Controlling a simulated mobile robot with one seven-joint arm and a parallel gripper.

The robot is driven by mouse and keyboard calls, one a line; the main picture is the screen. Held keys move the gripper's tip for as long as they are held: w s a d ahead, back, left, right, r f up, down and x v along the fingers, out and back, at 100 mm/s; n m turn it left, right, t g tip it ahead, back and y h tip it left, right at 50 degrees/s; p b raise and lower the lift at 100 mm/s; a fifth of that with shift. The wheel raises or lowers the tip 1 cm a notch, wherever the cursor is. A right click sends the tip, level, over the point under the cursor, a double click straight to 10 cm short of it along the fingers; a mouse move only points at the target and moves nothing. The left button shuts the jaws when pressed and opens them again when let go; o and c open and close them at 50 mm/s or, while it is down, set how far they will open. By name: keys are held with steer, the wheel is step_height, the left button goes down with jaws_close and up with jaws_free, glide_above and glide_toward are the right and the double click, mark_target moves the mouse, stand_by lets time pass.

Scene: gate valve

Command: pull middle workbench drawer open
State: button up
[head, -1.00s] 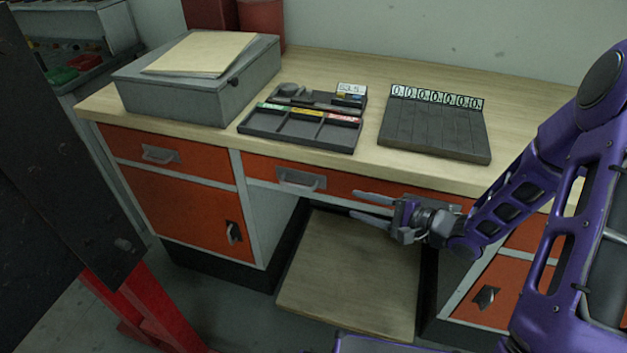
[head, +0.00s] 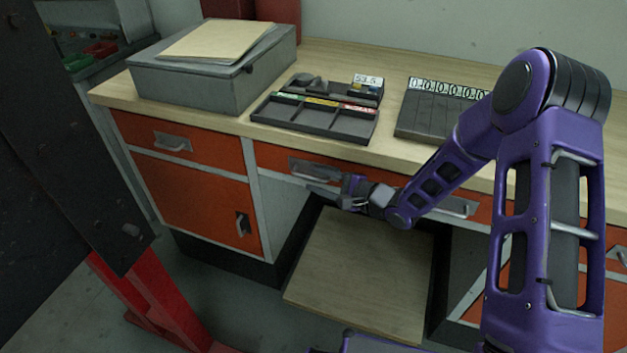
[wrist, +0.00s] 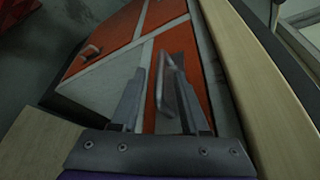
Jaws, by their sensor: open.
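The middle drawer (head: 273,158) is a wide, shallow orange front under the workbench top and looks shut. Its left metal handle (head: 308,171) sits near its left end, and a second handle (head: 458,207) is farther right, partly behind my arm. My gripper (head: 318,194) is just in front of the left handle, pointing left along the drawer front. In the wrist view my gripper (wrist: 160,100) is open, and the left handle (wrist: 178,92) shows between and beyond its two fingers. I cannot tell whether either finger touches it.
Left of the middle drawer are a small orange drawer (head: 143,137) and an orange cupboard door (head: 190,198). A low wooden board (head: 350,275) lies below the middle drawer. A grey box (head: 205,75) and black trays (head: 315,122) stand on the bench top. A dark panel (head: 70,140) is close on the left.

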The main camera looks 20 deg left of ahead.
steer(key=shift+w+a+f, duration=0.15)
steer(key=shift+w+a, duration=0.15)
steer(key=shift+a, duration=0.35)
jaws_close()
stand_by(1.0)
